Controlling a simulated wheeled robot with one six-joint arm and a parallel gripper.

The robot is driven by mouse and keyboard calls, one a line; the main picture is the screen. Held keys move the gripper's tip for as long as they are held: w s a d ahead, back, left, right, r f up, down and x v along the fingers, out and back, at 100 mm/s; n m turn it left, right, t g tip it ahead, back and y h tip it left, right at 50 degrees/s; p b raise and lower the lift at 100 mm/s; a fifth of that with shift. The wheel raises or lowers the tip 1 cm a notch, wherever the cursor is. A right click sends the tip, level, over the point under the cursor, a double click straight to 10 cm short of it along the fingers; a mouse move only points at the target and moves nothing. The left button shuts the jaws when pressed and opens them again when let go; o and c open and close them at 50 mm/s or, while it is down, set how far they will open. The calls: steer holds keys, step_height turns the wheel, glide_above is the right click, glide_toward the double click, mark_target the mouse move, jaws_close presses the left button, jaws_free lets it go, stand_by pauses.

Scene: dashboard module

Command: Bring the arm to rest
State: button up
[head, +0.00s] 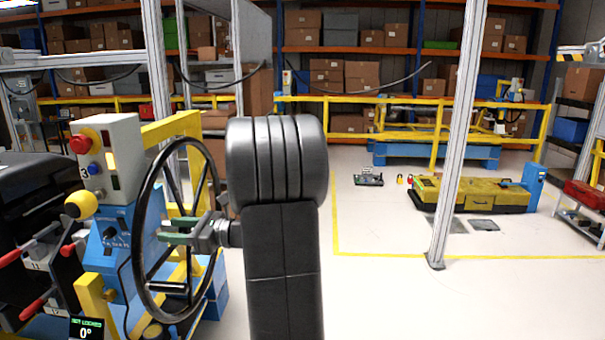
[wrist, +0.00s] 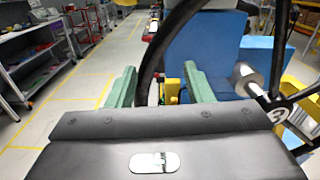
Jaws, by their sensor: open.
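My gripper (head: 173,230) is open at the right side of a black steering wheel (head: 147,250). Its two green fingers show one above the other in the head view. In the wrist view my gripper (wrist: 160,80) has its fingers well apart, with the black wheel rim (wrist: 152,58) passing between them in the picture. I cannot tell whether a finger touches the rim. My dark arm hides part of what lies behind it in the head view.
The blue wheel stand (head: 110,255) carries a grey control box (head: 107,150) with a red button. A small display (head: 87,328) reads "NOT LOCKED 0°". A grey post (head: 455,150) stands right of my arm.

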steer(key=d, duration=0.8)
steer(key=shift+s+b, duration=0.35)
